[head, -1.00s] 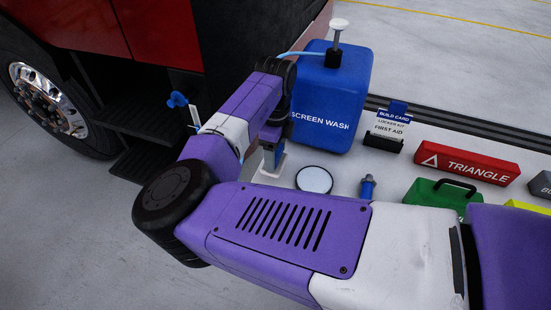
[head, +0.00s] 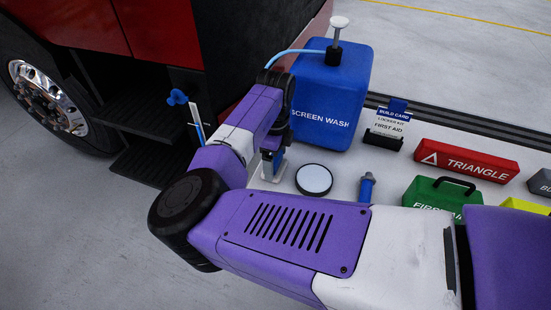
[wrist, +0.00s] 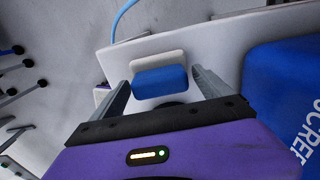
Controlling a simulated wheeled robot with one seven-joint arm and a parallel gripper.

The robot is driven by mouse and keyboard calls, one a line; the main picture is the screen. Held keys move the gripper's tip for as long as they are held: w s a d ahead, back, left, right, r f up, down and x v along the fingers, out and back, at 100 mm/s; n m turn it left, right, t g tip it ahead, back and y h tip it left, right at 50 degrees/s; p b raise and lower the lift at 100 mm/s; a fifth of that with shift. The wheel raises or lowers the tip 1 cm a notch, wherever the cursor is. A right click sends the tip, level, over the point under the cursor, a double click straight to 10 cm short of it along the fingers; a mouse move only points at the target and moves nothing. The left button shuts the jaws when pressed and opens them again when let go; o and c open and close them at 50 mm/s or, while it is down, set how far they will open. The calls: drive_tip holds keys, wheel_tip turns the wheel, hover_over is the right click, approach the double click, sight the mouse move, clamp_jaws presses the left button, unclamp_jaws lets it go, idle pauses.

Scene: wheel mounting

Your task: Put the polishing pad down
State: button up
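The polishing pad (wrist: 160,80) has a blue block on a pale, flat base. In the wrist view it sits between the two fingers of my gripper (wrist: 163,92), on a white surface (wrist: 225,40). The fingers stand apart, with a narrow gap visible on either side of the blue block. In the head view the pad's pale base (head: 268,176) shows below my gripper (head: 272,157), at the near-left part of the white surface. My arm hides part of the pad there.
A blue screen wash container (head: 335,95) stands close behind and right of my gripper. A round disc (head: 314,179) and a blue fitting (head: 366,187) lie to the right. Further right are a triangle box (head: 467,160) and a green first aid case (head: 438,193). The truck's steps (head: 150,155) are left.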

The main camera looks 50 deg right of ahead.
drive_tip(key=shift+r, duration=0.1)
drive_tip(key=r, duration=0.5)
drive_tip(key=r+b, duration=0.1)
drive_tip(key=r, duration=0.2)
drive_tip(key=shift+d+r, duration=0.2)
drive_tip(key=shift+d, duration=0.05)
idle(0.5)
